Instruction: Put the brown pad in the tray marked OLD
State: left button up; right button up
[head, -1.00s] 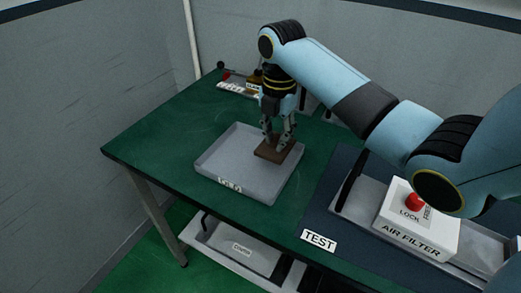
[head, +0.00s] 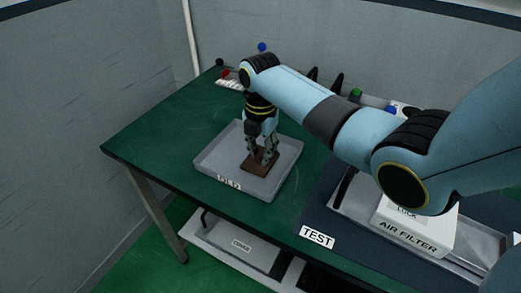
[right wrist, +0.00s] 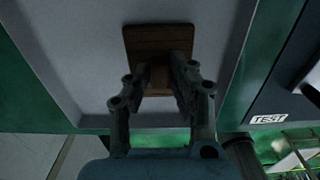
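The brown pad (head: 257,168) is a flat square with a raised grip in its middle. It is over the inside of the grey tray (head: 222,155), whose front wall carries the OLD label (head: 229,184). My right gripper (head: 260,154) points down from above with its fingers closed on the pad's grip. In the right wrist view the pad (right wrist: 158,36) shows just beyond the fingertips (right wrist: 161,75), above the pale tray floor (right wrist: 85,70). I cannot tell whether the pad touches the tray floor. My left gripper is not in view.
The tray stands on a green table (head: 160,140). A dark mat with the TEST label (head: 317,236) and the white AIR FILTER box (head: 410,238) lie to the right. A COVER panel (head: 243,247) is below the table. Small coloured knobs stand at the back.

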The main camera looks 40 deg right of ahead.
aim_at(260, 153)
jog(key=o, duration=0.3)
jog(key=shift+o, duration=0.2)
jog(key=shift+r, duration=0.15)
notch_tip(260, 153, up, 12)
dwell(0.7)
